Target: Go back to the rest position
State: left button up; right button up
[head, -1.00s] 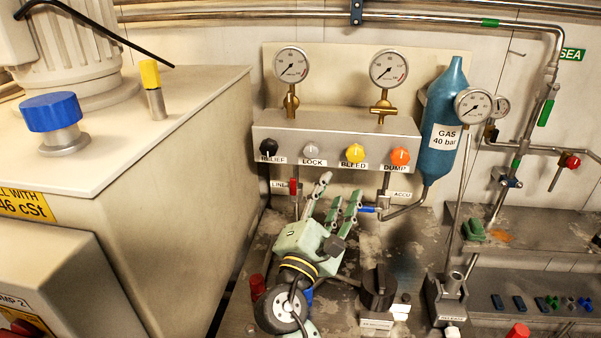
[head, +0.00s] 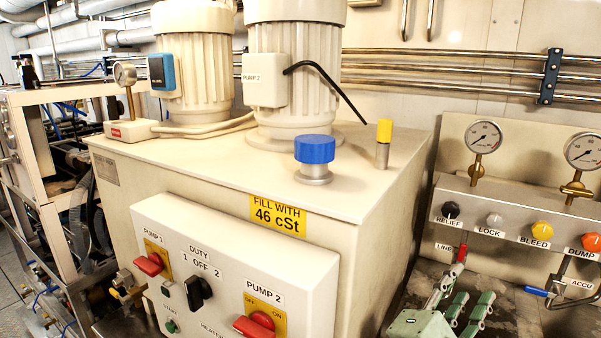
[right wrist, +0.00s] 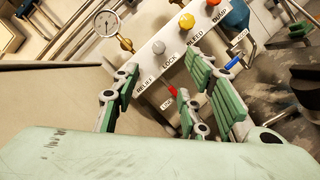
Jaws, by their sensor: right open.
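My right gripper (head: 459,297) is at the bottom right of the head view, below the valve panel (head: 478,214). Its green fingers are spread apart with nothing between them. In the right wrist view the same open fingers (right wrist: 160,105) point toward the valve panel (right wrist: 158,75). They appear apart from the panel knobs. My left gripper is not in view.
A cream tank (head: 210,180) with a blue cap (head: 314,150) and two motors fills the middle. Its control box (head: 225,275) has red and black switches. Gauges (head: 483,137) stand above the panel. A metal frame (head: 45,150) is at the left.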

jog(key=s+d+f+m+g+y, duration=0.1)
jog(key=s+f+m+g+y, duration=0.3)
jog(key=f, duration=0.8)
jog(key=s+d+f+m+g+y, duration=0.15)
jog(key=s+f+m+y, duration=0.35)
jog(key=f, duration=0.6)
jog(key=s+a+f+m+g+y, duration=0.25)
jog(key=s+a+f, duration=0.25)
jog(key=s, duration=0.4)
jog(key=s+a+f+m+g+y, duration=0.25)
jog(key=s+a+f+y, duration=0.2)
jog(key=s, duration=0.35)
notch_tip(320, 180, down, 24)
jog(key=s+g, duration=0.1)
jog(key=s, duration=0.1)
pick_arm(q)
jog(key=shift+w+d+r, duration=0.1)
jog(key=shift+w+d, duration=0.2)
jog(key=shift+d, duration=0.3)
pick_arm(e)
jog(key=s+d+f+g, duration=0.1)
jog(key=s+d+f, duration=0.1)
jog(key=s+f, duration=1.4)
jog(key=shift+s+d+f+h, duration=0.3)
jog(key=shift+s+d+f, duration=0.1)
jog(key=shift+f, duration=0.25)
